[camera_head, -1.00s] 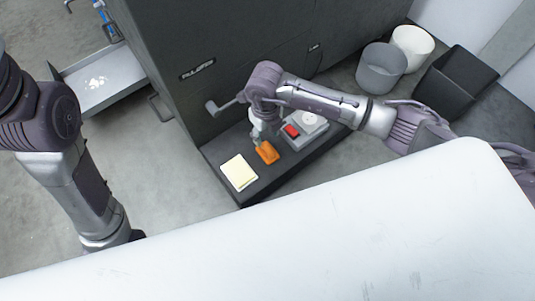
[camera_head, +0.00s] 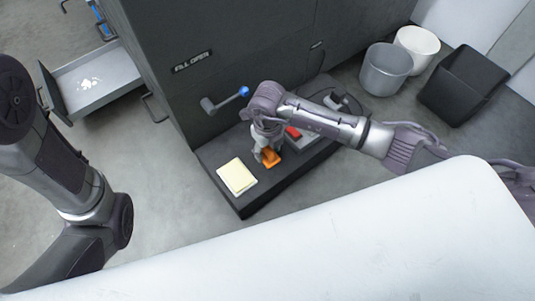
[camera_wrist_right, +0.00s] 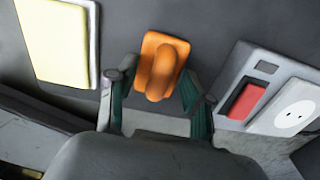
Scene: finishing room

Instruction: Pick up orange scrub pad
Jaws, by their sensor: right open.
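The orange scrub pad (camera_head: 271,159) lies on the dark ledge (camera_head: 240,203) at the foot of the dark cabinet. It has a raised orange handle, seen in the right wrist view (camera_wrist_right: 161,66). My right gripper (camera_head: 262,155) is over the ledge at the pad, partly covering it in the head view. In the right wrist view its fingers (camera_wrist_right: 156,98) are open, one on each side of the pad's near end, with nothing gripped. My left arm shows at the left of the head view, but its gripper is out of view.
A pale yellow pad (camera_head: 237,176) lies left of the scrub pad. A grey unit with a red part (camera_wrist_right: 247,101) and a white socket-like plate (camera_wrist_right: 290,112) lies to the right. A lever with a blue knob (camera_head: 244,91) projects from the cabinet (camera_head: 240,45) above the ledge.

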